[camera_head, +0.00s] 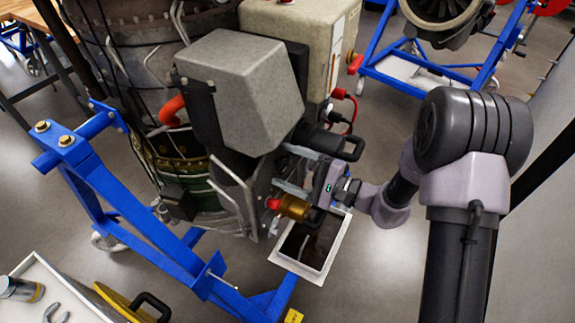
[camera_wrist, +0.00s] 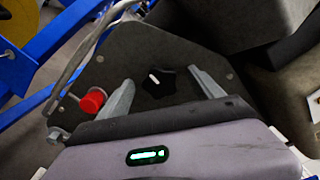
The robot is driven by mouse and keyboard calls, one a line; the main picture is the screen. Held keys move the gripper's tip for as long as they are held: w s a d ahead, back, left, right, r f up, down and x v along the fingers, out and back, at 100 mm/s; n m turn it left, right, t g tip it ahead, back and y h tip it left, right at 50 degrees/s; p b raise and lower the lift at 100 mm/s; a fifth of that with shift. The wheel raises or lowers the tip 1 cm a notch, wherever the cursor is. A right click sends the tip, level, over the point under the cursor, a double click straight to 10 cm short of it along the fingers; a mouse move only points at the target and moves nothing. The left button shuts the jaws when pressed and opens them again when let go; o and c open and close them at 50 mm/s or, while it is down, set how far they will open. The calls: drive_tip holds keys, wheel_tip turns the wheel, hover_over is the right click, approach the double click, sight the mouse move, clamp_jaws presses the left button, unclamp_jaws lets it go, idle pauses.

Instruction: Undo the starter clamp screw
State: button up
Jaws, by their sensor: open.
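A black star-shaped knob (camera_wrist: 160,83) with a white mark, which looks like the clamp screw, sits on a dark plate (camera_wrist: 125,62) in the wrist view. My gripper (camera_wrist: 161,79) is open, with one grey finger on each side of the knob. The knob shows between the fingers, and I see no contact with it. In the head view my gripper (camera_head: 282,167) faces the side of the engine unit, and the knob is hidden there. A brass cylinder with a red cap (camera_head: 290,207) is just below the gripper; the red cap (camera_wrist: 92,101) shows left of the fingers in the wrist view.
A grey box-shaped housing (camera_head: 240,90) and a black handle (camera_head: 330,143) are close above the gripper. A bent metal pipe (camera_wrist: 85,60) runs beside the plate. A white-rimmed tray (camera_head: 283,262) is below. The blue stand (camera_head: 140,225) is at the left.

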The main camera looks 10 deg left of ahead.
sight(286, 167)
drive_tip(key=shift+v, duration=2.5)
drive_tip(key=shift+r, duration=0.1)
drive_tip(key=s+d+r+n+g+h, duration=0.1)
drive_tip(key=s+r+n+g+h, duration=0.25)
drive_tip(key=s, duration=0.35)
drive_tip(key=s+d+r+n+g+h, duration=0.1)
drive_tip(key=s+r+n+g+h, duration=0.15)
drive_tip(key=s+r, duration=0.35)
drive_tip(key=s+d+r+t+h, duration=0.1)
drive_tip(key=s+d+t+h, duration=0.2)
drive_tip(key=d, duration=0.4)
drive_tip(key=s+d+r+m+t+h, duration=0.1)
drive_tip(key=s+d+r+t+h, duration=0.1)
drive_tip(key=d+h, duration=0.4)
drive_tip(key=shift+s+d+r+m+t, duration=0.2)
drive_tip(key=shift+s+d+m+t, duration=0.1)
drive_tip(key=shift+s+d+t, duration=0.8)
